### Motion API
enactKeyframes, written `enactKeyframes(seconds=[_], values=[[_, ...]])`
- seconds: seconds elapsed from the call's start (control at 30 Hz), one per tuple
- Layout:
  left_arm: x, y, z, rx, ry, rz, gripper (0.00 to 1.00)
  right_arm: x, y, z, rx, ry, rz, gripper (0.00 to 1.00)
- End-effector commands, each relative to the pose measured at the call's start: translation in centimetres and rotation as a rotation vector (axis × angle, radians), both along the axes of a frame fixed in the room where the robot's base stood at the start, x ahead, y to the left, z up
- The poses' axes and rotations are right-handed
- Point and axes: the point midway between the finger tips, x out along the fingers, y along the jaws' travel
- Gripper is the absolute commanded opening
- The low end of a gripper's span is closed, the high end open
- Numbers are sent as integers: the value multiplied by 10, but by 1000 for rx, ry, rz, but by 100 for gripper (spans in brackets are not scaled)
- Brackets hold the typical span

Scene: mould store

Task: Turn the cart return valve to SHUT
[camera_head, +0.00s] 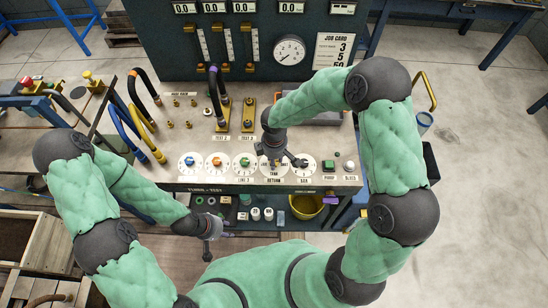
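A row of round white valve dials runs along the front of the bench. The left three have a blue knob (190,160), an orange knob (217,161) and a green knob (245,162). The fourth dial, above a label ending in RETURN (273,181), is mostly hidden by my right gripper (283,161). The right gripper points down over this dial; its knob, setting and any contact are hidden. A fifth dial (304,166) is partly visible to its right. My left gripper (219,246) is in front of the bench, low and left, empty with its fingers apart.
Hoses (145,120) and brass fittings stand on the bench behind the dials. A gauge (289,52) and a job card (334,50) are on the back panel. Green and white buttons (349,165) are at right. A yellow bucket (306,206) stands below the bench.

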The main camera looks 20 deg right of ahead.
Motion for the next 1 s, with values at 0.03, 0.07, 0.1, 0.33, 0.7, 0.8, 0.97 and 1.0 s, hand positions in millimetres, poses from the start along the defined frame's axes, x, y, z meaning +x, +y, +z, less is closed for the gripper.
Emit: enactKeyframes(seconds=[0.03, 0.07, 0.1, 0.33, 0.7, 0.8, 0.97, 1.0], values=[[0, 0, 1, 0, 0, 0, 40, -3, -1, -2, -4, 10, 10, 0], [0, 0, 1, 0, 0, 0, 40, -4, -1, -2, -4, 10, 15, 0], [0, 0, 1, 0, 0, 0, 40, -3, -1, -2, -4, 10, 20, 0], [0, 0, 2, 0, 0, 0, 40, -3, -1, -2, -4, 10, 30, 0], [0, 0, 2, 0, 0, 0, 40, -3, -1, -2, -3, 8, 29, 56], [0, 0, 2, 0, 0, 0, 40, -2, -1, -1, -3, 6, 28, 56], [0, 0, 2, 0, 0, 0, 40, -1, -1, 0, -2, 3, 28, 56], [0, 0, 2, 0, 0, 0, 40, -1, -1, 1, -1, 2, 28, 56]])
